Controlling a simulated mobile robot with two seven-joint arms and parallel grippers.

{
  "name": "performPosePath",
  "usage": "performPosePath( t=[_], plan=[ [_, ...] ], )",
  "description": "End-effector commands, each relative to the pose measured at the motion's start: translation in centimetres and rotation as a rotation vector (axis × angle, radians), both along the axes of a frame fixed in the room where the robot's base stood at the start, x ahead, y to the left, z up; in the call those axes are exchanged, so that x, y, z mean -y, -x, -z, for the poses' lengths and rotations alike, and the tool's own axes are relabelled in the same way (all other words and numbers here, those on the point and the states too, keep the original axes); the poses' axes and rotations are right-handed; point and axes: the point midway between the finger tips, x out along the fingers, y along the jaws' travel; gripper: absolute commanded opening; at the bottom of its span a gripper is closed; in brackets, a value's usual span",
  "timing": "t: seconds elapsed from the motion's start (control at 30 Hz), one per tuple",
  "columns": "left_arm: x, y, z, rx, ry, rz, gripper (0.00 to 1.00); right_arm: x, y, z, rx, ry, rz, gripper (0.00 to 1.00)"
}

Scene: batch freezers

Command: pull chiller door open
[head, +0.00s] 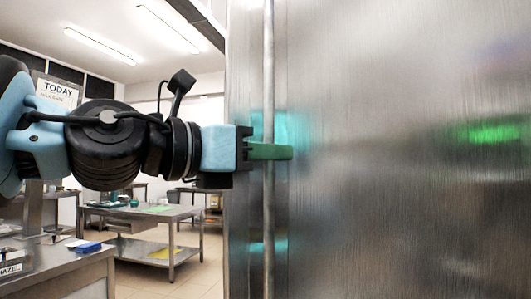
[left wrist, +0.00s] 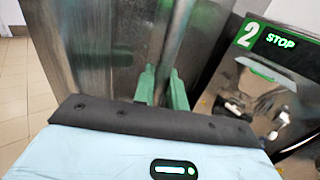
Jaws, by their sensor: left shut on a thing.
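The chiller door (head: 400,200) is a large brushed-steel panel that fills the right half of the head view. A long vertical bar handle (head: 268,220) runs along its left side. My left gripper (head: 275,151) reaches in from the left and is shut on this handle, its green fingers around the bar. In the left wrist view the two green fingers (left wrist: 162,86) sit close on either side of the bar handle (left wrist: 180,30). I cannot tell whether the door stands ajar. My right gripper is in neither view.
Steel tables (head: 155,215) stand in the room behind my arm, with a bench (head: 60,275) at the lower left. Tiled floor lies between them. In the left wrist view, a machine panel marked 2 and STOP (left wrist: 275,60) stands at the right.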

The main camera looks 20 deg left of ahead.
Motion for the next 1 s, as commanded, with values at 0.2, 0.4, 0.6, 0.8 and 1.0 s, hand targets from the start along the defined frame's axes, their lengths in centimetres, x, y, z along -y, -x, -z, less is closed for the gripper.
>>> performPosePath(
  t=[0.2,0.4,0.6,0.8,1.0],
  plan=[
    [0.0,0.0,-0.2,0.004,0.001,0.0,0.0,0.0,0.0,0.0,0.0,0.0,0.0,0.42],
    [0.0,0.0,-0.2,0.004,0.001,0.0,0.24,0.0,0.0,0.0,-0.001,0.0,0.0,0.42],
    [0.0,0.0,-0.1,0.002,0.0,0.0,0.3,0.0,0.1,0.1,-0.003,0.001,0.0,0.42],
    [-0.2,0.2,-0.1,0.003,0.001,-0.001,0.3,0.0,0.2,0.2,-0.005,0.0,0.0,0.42],
    [-1.3,1.9,-0.2,0.005,0.003,-0.001,0.3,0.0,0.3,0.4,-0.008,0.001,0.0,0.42]
  ],
)
